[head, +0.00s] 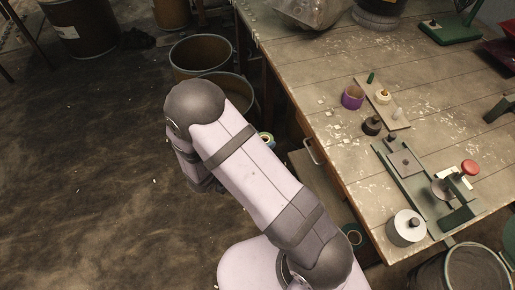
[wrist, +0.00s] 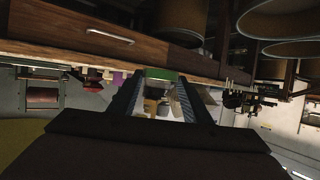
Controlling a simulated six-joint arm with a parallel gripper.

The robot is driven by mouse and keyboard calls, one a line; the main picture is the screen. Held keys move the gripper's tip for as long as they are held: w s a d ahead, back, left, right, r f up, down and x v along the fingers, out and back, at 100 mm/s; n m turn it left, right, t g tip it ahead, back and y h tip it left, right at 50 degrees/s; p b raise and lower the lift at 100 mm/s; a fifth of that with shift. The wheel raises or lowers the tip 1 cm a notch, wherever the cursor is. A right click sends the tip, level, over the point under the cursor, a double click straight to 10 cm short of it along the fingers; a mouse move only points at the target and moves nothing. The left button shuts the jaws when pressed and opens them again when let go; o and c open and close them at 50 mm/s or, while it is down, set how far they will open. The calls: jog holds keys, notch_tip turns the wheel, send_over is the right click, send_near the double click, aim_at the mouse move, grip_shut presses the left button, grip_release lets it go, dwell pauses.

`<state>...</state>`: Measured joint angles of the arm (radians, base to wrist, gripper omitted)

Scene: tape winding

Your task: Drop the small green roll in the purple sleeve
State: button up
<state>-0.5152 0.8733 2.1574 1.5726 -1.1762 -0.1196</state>
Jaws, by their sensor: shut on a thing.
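In the wrist view my gripper (wrist: 160,80) has its two dark fingers on either side of a small green roll (wrist: 161,74), and it is shut on it. My arm hides the gripper and the held roll in the head view. The purple sleeve (head: 352,97) stands upright on the wooden table, left of a narrow board with pegs. A purple patch (wrist: 117,78) in the tilted, inverted wrist view may be the sleeve, but it is too small to be sure. The gripper appears apart from the table.
The narrow board (head: 399,122) holds a slim green piece (head: 371,77) and a pale roll (head: 383,97). A dark round piece (head: 372,125) sits beside it. A green-based fixture (head: 413,184) and a metal cylinder (head: 406,228) stand nearer. Bins (head: 203,52) stand left of the table.

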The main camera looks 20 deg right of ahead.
jog(key=w+d+r+m+g, duration=0.1)
jog(key=w+d+r, duration=0.1)
jog(key=d, duration=0.6)
jog(key=w+d+r+m+g+h+p, duration=0.1)
jog(key=w+d+r, duration=0.2)
jog(key=d, duration=0.6)
jog(key=w+d+r+m+g+p, duration=0.1)
jog(key=w+d+r+g, duration=0.1)
jog(key=d, duration=0.7)
jog(key=shift+w+d+r+m+h, duration=0.2)
jog(key=shift+w+r+m+h, duration=0.15)
jog(key=shift+w, duration=0.3)
notch_tip(320, 180, up, 3)
jog(key=m+g, duration=0.1)
send_over(352, 88)
jog(key=s+a, duration=0.3)
jog(key=s, duration=0.1)
jog(key=shift+w+a+r+p, duration=0.15)
jog(key=shift+w+p, duration=0.1)
jog(key=shift+p, duration=0.15)
jog(key=shift+f+b, duration=2.25)
jog(key=shift+b, duration=0.05)
